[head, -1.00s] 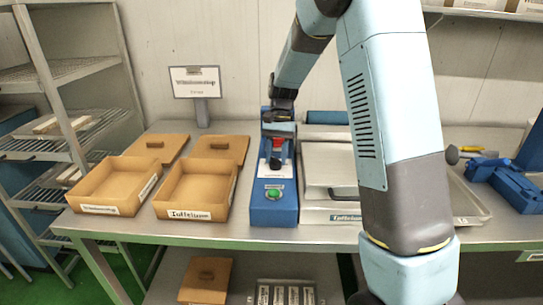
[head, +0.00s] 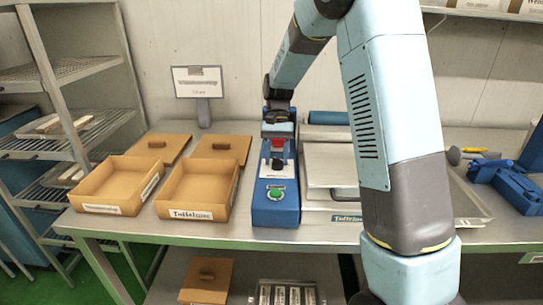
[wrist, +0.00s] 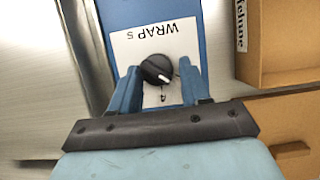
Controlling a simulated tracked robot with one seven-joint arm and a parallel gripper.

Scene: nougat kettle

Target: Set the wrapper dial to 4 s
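The wrapper dial (wrist: 157,69) is a round black knob with a white pointer line, on a white plate marked "WRAP s". The plate appears upside down in the wrist view, and the pointer slants to the lower right there. In the head view the dial (head: 277,165) sits on the blue wrapper unit (head: 275,212), behind a green button (head: 275,194). Most scale marks cannot be read.
Two open cardboard boxes (head: 197,213) stand left of the wrapper, with their lids behind. A metal tray unit (head: 330,206) stands close on its right. A blue device (head: 508,187) lies at the far right. A sign (head: 197,82) stands at the back.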

